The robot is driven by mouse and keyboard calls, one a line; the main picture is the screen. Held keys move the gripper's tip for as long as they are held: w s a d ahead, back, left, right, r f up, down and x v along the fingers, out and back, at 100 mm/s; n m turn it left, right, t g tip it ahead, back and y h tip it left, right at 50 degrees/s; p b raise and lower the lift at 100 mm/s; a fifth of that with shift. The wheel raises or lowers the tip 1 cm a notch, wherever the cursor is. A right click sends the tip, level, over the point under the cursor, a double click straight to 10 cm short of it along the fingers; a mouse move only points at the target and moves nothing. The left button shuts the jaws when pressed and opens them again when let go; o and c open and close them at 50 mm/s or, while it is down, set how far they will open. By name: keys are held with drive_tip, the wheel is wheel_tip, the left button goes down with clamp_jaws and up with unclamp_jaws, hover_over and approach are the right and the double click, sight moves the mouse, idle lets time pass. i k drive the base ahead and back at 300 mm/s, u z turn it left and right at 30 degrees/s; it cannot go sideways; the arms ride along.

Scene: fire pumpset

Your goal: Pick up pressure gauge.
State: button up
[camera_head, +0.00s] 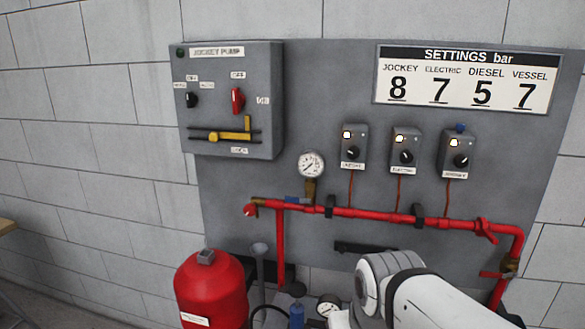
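A round white-faced pressure gauge (311,164) stands upright on a brass fitting above the red pipe (365,214), in front of the grey panel. A second round white gauge (327,307) shows low at the bottom, beside my arm, partly cut off. I cannot tell from the picture which of the two the task means. My white arm links fill the bottom right. My gripper is not in view, so its state and whether it holds anything are hidden.
A grey jockey pump box (231,101) hangs on the left of the panel. Several small switch boxes hang right of the upper gauge, with red cables down to the pipe.

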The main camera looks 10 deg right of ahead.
sight(310, 163)
drive_tip(key=z, duration=2.65)
drive_tip(key=k, duration=1.45)
drive_tip(key=u, duration=1.35)
drive_tip(key=i, duration=1)
drive_tip(key=u, duration=0.05)
